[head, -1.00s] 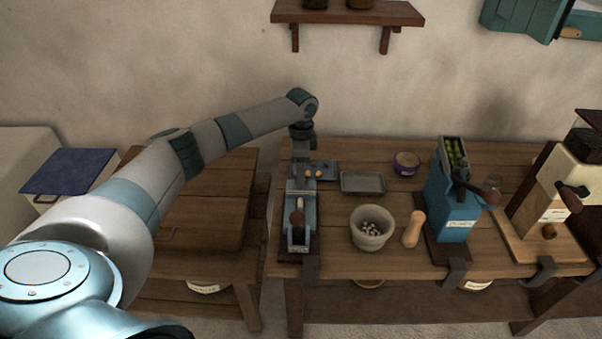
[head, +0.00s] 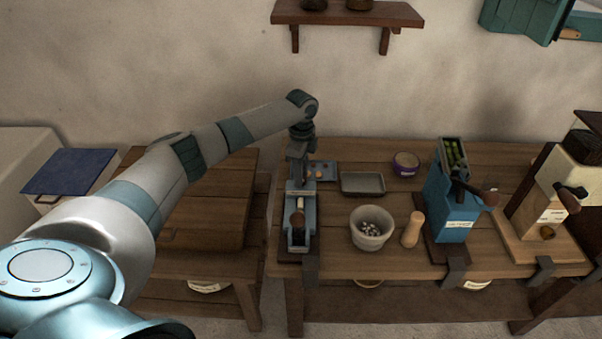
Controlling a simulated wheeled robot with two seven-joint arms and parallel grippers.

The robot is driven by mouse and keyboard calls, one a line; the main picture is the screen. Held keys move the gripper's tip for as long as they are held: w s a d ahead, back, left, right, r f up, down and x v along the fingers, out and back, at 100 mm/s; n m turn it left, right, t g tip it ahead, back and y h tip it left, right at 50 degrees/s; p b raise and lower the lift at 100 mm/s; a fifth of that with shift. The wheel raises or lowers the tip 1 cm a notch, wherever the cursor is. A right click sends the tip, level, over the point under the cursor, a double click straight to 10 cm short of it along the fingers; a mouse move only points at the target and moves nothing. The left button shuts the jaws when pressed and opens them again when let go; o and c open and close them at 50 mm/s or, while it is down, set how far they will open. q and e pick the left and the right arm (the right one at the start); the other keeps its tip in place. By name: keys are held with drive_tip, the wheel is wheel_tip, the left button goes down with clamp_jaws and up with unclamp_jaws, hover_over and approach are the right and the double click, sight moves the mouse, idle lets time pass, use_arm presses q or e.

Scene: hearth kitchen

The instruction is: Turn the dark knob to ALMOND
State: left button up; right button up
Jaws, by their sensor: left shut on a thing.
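My left gripper (head: 297,177) points straight down over the back end of the blue nutcracker-like machine (head: 311,217) at the left end of the workbench. It is shut on a small part there, which I take to be the dark knob. The gripper hides the knob, so its pointer and the ALMOND mark cannot be read. A brown wooden handle (head: 297,219) stands at the machine's front, apart from the gripper. A pale roller-like part (head: 301,202) lies between them. My right gripper is not in view.
A grey tray (head: 362,184), a stone mortar (head: 371,228), a wooden pestle (head: 413,230), a blue mill (head: 457,207) and a cream grinder (head: 549,200) stand to the right.

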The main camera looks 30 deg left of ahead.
use_arm(q)
drive_tip(key=m, duration=0.3)
drive_tip(key=shift+m, duration=0.4)
drive_tip(key=m, duration=0.3)
drive_tip(key=shift+m, duration=0.3)
drive_tip(key=m, duration=0.3)
drive_tip(key=shift+m, duration=0.3)
drive_tip(key=shift+m+b, duration=0.3)
drive_tip(key=shift+m, duration=1.4)
drive_tip(key=shift+w+r, duration=0.1)
drive_tip(key=o, duration=1)
drive_tip(key=shift+o, duration=0.2)
